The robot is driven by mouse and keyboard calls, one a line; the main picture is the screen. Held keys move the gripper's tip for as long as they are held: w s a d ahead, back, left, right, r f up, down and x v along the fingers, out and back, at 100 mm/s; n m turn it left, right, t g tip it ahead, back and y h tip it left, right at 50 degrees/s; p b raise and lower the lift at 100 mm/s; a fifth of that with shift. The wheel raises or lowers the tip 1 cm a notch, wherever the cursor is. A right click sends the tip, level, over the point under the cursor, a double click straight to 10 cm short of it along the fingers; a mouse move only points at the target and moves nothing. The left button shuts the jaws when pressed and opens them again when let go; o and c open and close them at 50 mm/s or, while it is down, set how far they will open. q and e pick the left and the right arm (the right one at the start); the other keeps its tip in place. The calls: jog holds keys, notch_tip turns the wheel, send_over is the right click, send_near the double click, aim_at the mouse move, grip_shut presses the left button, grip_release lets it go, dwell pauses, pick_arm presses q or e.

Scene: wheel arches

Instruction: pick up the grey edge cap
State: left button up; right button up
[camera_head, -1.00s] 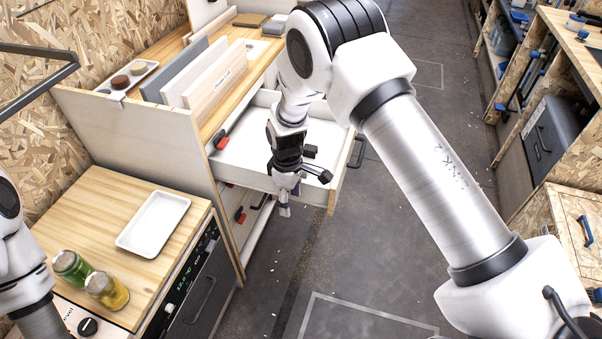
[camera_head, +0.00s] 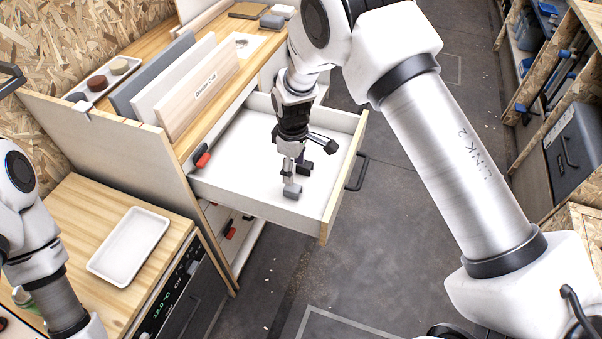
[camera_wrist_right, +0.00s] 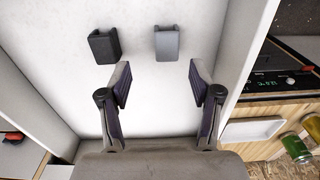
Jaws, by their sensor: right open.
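The grey edge cap (camera_head: 292,191) lies on the white floor of the open drawer (camera_head: 240,160). In the right wrist view the grey cap (camera_wrist_right: 167,42) is a small channel-shaped piece ahead of the fingers, nearer the right finger's side. A black cap (camera_head: 304,168) lies beside it, and shows left of it in the wrist view (camera_wrist_right: 104,45). My right gripper (camera_head: 288,168) points down into the drawer, just short of the caps. Its fingers (camera_wrist_right: 158,82) are apart with nothing between them. My left arm shows at the lower left, its gripper out of view.
The drawer's side wall (camera_head: 262,213) and front with a dark handle (camera_head: 357,172) bound the space around the gripper. Upright panels (camera_head: 205,95) stand on the bench above the drawer. A white tray (camera_head: 128,246) lies on the lower wooden top.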

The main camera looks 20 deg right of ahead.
aim_at(294, 188)
jog(key=f, duration=0.1)
jog(key=s+f, duration=0.1)
jog(key=f+p, duration=0.1)
jog(key=shift+s+a+f, duration=0.1)
jog(key=shift+s+a, duration=0.05)
jog(key=shift+a, duration=0.25)
jog(key=f, duration=0.3)
jog(key=shift+d+f+p, duration=0.25)
jog(key=shift+p, duration=0.1)
jog(key=shift+w+d+f, duration=0.1)
jog(key=shift+w+f, duration=0.15)
jog(key=shift+f, duration=0.1)
jog(key=shift+s+r, duration=0.1)
jog(key=shift+a, duration=0.2)
jog(key=c, duration=0.9)
